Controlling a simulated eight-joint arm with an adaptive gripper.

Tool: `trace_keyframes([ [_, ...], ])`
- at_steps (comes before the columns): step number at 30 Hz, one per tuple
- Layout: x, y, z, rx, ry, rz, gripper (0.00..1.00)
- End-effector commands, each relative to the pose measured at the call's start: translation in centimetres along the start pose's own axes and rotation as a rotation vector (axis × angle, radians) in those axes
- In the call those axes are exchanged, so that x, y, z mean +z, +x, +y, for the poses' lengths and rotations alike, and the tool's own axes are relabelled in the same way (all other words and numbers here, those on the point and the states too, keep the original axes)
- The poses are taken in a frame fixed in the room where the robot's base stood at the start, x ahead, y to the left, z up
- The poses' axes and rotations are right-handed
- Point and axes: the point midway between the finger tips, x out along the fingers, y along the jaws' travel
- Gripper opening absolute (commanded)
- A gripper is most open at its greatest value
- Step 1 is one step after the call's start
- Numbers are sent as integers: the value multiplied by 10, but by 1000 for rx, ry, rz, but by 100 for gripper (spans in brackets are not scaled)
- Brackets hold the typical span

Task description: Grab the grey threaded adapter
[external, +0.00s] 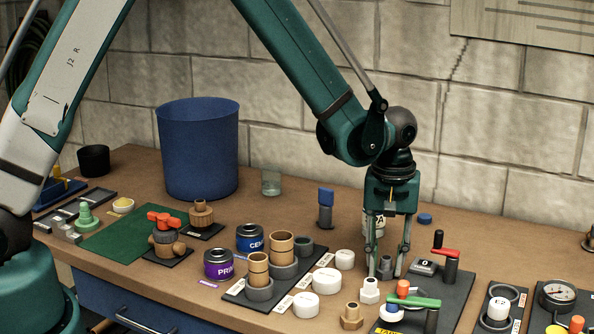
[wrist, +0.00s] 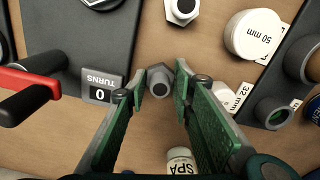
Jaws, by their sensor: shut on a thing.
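The grey threaded adapter (external: 386,268) is a small dark-grey hex-based fitting with a round bore, at the left edge of the dark board in the external view. It also shows in the wrist view (wrist: 160,79), between both fingertips. My gripper (external: 386,272) points straight down and is shut on the adapter; its fingertips (wrist: 162,88) sit on opposite sides. The adapter is at table level; I cannot tell if it is clear of the surface. A lighter, whitish hex adapter (external: 369,291) stands close in front, and it shows at the top of the wrist view (wrist: 182,10).
The dark board (external: 455,290) with a red-handled crank (external: 445,252) and turns counter (external: 424,267) is close on the right. White caps (external: 327,281) and a pipe rack (external: 243,289) stand left. A white SPA container (external: 373,222) is behind my gripper. A tan adapter (external: 351,317) is in front.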

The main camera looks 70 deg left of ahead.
Motion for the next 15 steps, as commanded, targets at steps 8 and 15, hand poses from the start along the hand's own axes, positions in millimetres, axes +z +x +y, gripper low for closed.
trace_keyframes([
  [8, 0, -19, 0, 0, 0, 0, 13],
  [15, 0, -50, 0, 0, 0, 0, 13],
])
